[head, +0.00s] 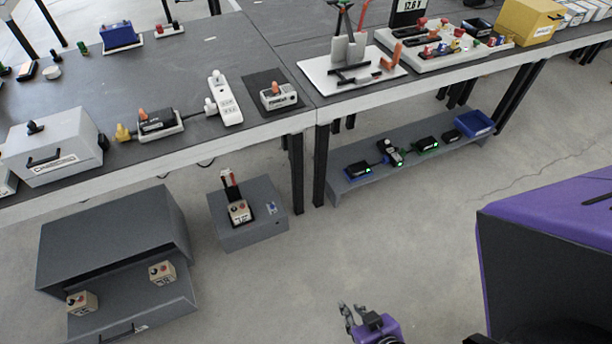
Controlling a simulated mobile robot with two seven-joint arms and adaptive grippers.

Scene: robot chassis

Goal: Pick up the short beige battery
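Several small beige blocks with red tops could be the short beige battery; I cannot tell which one is meant. One beige block (82,303) and another beige block (163,272) sit apart in the open drawer of a grey cabinet (115,232) on the floor. A third beige block (239,212) stands upright on a low grey box (262,232), in front of a dark and red upright part. My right gripper (350,309) is at the bottom centre, above the floor and right of all three blocks. Its fingers are apart and empty. My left gripper is out of view.
A long grey workbench (215,148) with many devices crosses the top. A low shelf (350,192) under it holds several small dark devices and a blue tray (474,124). Bench legs stand right of the grey box. The floor in the middle is clear.

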